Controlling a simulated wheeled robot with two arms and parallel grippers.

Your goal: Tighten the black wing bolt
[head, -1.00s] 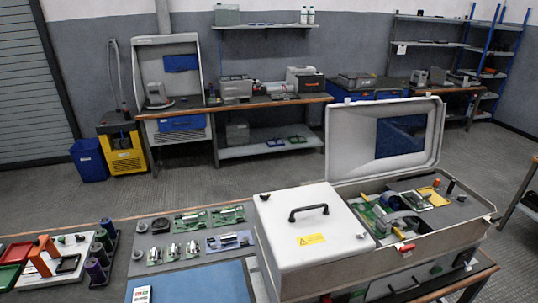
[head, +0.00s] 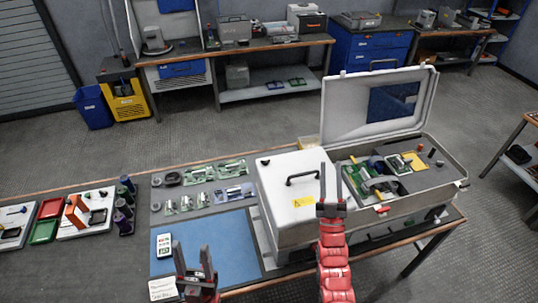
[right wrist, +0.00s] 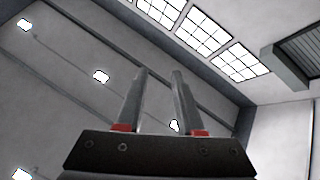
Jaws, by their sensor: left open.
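A small black part (head: 265,161), which may be the black wing bolt, sits at the back left corner of the white cover (head: 272,181) of the capacitor bank. It is too small to tell whether it is seated. My right gripper (head: 332,182) is raised in front of the white case, apart from the black part and to its right. It is open and empty, and in the right wrist view (right wrist: 157,75) its fingers stand apart against the ceiling. My left gripper (head: 193,258) is open and empty over the blue mat's front edge, away from the case.
The raised lid (head: 345,100) stands behind the open right compartment, which holds several electronic parts. A black handle (head: 303,178) stands on the cover. The blue mat (head: 220,236) is mostly clear. Several boards and metal parts (head: 192,203) lie behind it; coloured trays stand left.

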